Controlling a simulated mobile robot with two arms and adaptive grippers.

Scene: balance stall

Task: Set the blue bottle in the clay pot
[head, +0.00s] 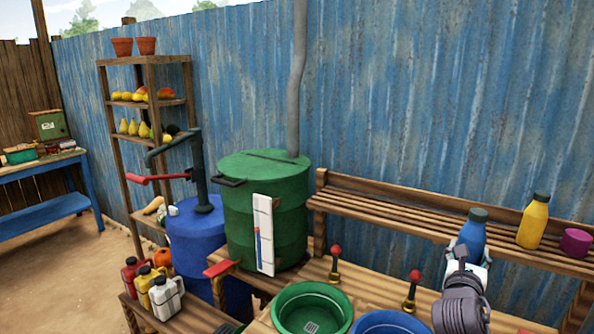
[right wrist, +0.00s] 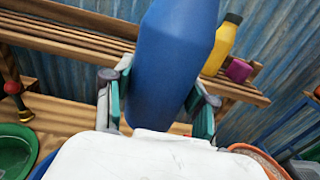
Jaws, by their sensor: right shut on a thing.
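The blue bottle (head: 472,236) with a dark cap is held upright, or nearly so, in my right gripper (head: 467,252) at the right of the head view. In the right wrist view the blue bottle (right wrist: 170,60) stands between the two fingers of my right gripper (right wrist: 158,98), which are shut on it. Two clay-coloured pots, one left (head: 122,47) and one right (head: 147,46), stand on top of the wooden shelf. An orange-brown rim (right wrist: 262,157) shows at the lower right of the wrist view; I cannot tell if it is a pot. My left gripper is not in view.
A yellow bottle (head: 533,221) and a purple cup (head: 575,242) stand on the slatted wooden ledge (head: 385,214) behind the held bottle. A green basin (head: 312,308), a blue basin (head: 390,322) and red-topped taps (head: 335,262) are nearby. A green drum (head: 262,210) stands left.

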